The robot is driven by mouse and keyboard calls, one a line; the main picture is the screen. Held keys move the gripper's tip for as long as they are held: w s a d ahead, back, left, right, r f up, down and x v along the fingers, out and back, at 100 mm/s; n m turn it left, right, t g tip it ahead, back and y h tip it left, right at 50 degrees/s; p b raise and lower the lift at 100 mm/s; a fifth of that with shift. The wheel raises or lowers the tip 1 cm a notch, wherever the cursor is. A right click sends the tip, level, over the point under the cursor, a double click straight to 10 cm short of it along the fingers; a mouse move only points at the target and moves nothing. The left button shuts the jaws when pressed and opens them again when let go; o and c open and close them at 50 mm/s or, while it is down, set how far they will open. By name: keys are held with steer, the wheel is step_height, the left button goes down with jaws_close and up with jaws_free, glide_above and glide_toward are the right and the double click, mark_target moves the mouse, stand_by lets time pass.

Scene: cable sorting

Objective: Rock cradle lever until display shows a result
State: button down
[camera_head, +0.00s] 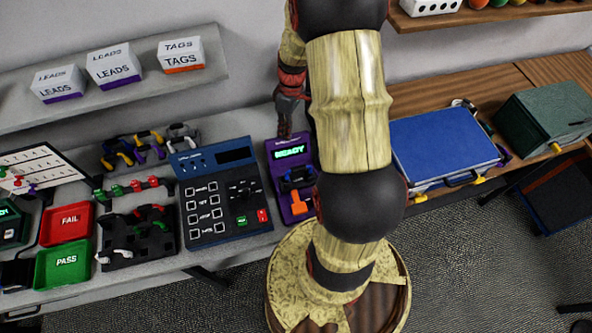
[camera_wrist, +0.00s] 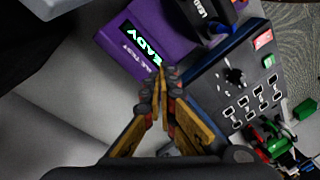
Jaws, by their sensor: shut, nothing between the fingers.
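The purple tester (camera_head: 270,158) stands on the grey bench, left of my arm. Its display (camera_head: 290,152) reads READY in green. A dark blue cradle (camera_head: 297,177) sits below the display, and an orange lever (camera_head: 299,204) sticks up at the tester's front. My gripper (camera_head: 285,133) is shut and empty above the tester's back edge. In the wrist view, my gripper's fingertips (camera_wrist: 165,80) come together beside the purple tester (camera_wrist: 165,25) and its display (camera_wrist: 142,47). The orange lever is not visible there. I cannot tell whether the fingertips touch the tester.
A blue panel (camera_head: 218,234) with buttons stands just left of the tester. Red FAIL (camera_head: 68,206) and green PASS (camera_head: 40,270) trays and racks of cables are farther left. A blue case (camera_head: 440,138) lies right of my arm. A shelf with labelled boxes (camera_head: 115,66) hangs behind.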

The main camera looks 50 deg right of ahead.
steer(key=shift+f, duration=0.1)
steer(key=s+a+f+b, duration=0.3)
steer(key=s+f, duration=0.2)
steer(key=s, duration=0.1)
steer(key=shift+a+f, duration=0.15)
steer(key=shift+a, duration=0.15)
stand_by(1.4)
steer(key=shift+s+a+f+b, duration=0.2)
steer(key=shift+s+f+b, duration=0.05)
steer(key=shift+b, duration=0.05)
steer(key=shift+s+a+f+b, duration=0.3)
steer(key=shift+s+f, duration=0.1)
steer(key=shift+s, duration=0.05)
stand_by(1.3)
steer(key=shift+w+r, duration=0.1)
stand_by(0.5)
steer(key=shift+w+d+r+p, duration=0.4)
steer(key=shift+w+d+r, duration=0.1)
steer(key=shift+w+r, duration=0.15)
steer(key=shift+w+d+r+p, duration=0.5)
steer(key=shift+w+r, duration=0.25)
steer(key=shift+w, duration=0.1)
steer(key=shift+w+d+r+p, duration=0.4)
steer(key=shift+w+d+r, duration=0.1)
steer(key=shift+w+r, duration=0.3)
